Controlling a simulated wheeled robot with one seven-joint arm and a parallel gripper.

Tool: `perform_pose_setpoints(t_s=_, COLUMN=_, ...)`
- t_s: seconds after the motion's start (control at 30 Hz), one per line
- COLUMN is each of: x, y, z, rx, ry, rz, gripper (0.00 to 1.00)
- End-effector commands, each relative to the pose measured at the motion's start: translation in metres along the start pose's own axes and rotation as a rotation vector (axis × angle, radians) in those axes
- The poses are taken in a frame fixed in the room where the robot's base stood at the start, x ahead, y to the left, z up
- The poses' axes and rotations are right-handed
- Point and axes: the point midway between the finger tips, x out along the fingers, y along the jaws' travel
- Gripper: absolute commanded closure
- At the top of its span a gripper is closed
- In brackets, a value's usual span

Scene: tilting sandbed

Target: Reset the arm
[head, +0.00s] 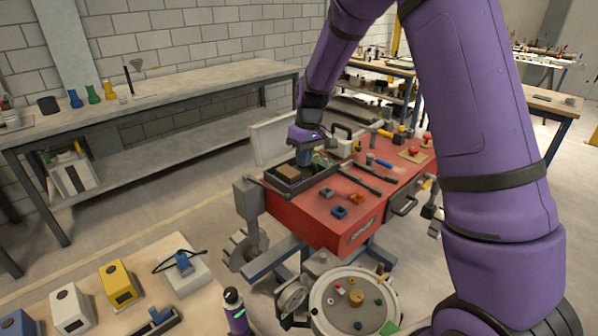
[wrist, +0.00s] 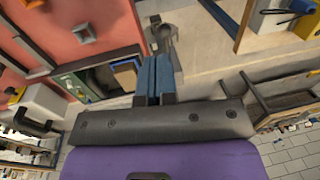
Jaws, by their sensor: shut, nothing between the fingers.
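My purple arm crosses the right and top of the head view and reaches over the red workbench (head: 300,212). My gripper (head: 303,158) is small there, over the dark tray (head: 268,181) at the bench's left end. In the wrist view my gripper's blue fingers (wrist: 158,60) are together with nothing between them. The tray (wrist: 96,69) shows beside the fingers, with a wooden block (wrist: 125,74) in it. The red bench top (wrist: 85,28) fills the upper left of that view. My arm hides part of the room behind it.
Tools and small blue and orange parts (head: 339,211) lie on the bench. A round table (head: 318,316) stands in front. Coloured boxes (head: 118,284) sit on a wooden top at lower left. A long grey bench (head: 170,95) lines the wall, with open floor before it.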

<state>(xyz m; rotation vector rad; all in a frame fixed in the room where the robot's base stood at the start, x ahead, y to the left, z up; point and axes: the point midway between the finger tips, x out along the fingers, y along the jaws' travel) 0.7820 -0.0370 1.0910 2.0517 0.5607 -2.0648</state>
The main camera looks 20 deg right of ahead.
Motion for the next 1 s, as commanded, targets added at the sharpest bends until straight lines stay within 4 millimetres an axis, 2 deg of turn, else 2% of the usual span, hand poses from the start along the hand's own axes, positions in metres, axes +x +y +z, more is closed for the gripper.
perform_pose_setpoints(t_s=0.33, x=-0.016, y=-0.001, z=0.004, rx=0.002, ry=0.004, rz=0.002, gripper=1.00)
perform_pose_setpoints(t_s=0.47, x=-0.037, y=-0.007, z=0.014, rx=0.016, ry=0.026, rz=0.011, gripper=1.00)
perform_pose_setpoints(t_s=0.7, x=-0.103, y=-0.030, z=0.057, rx=0.068, ry=0.096, rz=0.041, gripper=1.00)
perform_pose_setpoints(t_s=1.0, x=-0.167, y=-0.061, z=0.125, rx=0.138, ry=0.188, rz=0.086, gripper=1.00)
